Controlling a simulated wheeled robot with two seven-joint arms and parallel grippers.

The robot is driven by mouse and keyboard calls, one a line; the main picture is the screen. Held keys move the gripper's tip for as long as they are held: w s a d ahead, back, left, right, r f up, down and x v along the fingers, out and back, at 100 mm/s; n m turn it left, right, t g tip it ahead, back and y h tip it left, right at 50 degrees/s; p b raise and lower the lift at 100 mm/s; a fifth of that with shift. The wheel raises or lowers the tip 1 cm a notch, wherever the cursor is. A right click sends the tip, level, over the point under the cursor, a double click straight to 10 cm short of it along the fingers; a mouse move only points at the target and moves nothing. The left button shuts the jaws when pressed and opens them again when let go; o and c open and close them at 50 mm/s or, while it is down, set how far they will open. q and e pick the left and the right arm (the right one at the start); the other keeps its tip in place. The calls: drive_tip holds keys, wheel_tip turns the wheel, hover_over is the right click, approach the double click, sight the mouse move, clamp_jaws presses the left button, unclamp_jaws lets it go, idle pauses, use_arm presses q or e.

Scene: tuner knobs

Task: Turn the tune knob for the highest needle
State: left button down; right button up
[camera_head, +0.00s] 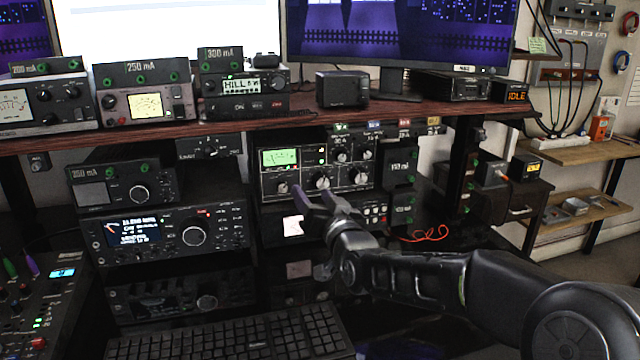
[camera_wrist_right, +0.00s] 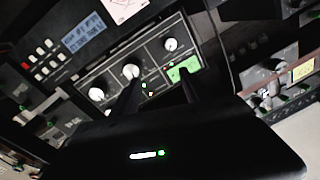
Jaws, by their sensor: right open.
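The tuner (camera_head: 308,170) is a dark-faced box under the shelf with a lit green needle meter (camera_head: 279,157) at its upper left. The needle's exact reading is too small to tell. Below the meter is a row of pale knobs: left (camera_head: 282,187), middle (camera_head: 321,181) and right (camera_head: 358,175). No label shows clearly which is the tune knob. My right gripper (camera_head: 313,194) is open in front of the lower tuner face, with no knob visibly gripped. In the right wrist view its fingers (camera_wrist_right: 156,92) point at the tuner, between the middle knob (camera_wrist_right: 131,71) and the meter (camera_wrist_right: 183,70).
A wooden shelf (camera_head: 200,128) with several radios runs above the tuner. A large radio (camera_head: 170,233) stands to its left, a keyboard (camera_head: 235,335) lies in front. Small boxes (camera_head: 398,175) stand close on the right, near an orange cable (camera_head: 425,236).

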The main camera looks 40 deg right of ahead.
drive_tip(key=n+h, duration=0.1)
drive_tip(key=n, duration=0.1)
approach(323, 184)
drive_tip(key=shift+w+r+n+g, duration=0.2)
drive_tip(key=shift+w+n+g, duration=0.1)
drive_tip(key=shift+w+g, duration=0.15)
drive_tip(key=x, duration=0.7)
drive_tip(key=shift+w+d+r, duration=0.1)
drive_tip(key=shift+w+d, duration=0.1)
drive_tip(key=shift+w, duration=0.1)
drive_tip(key=shift+c, duration=0.3)
clamp_jaws()
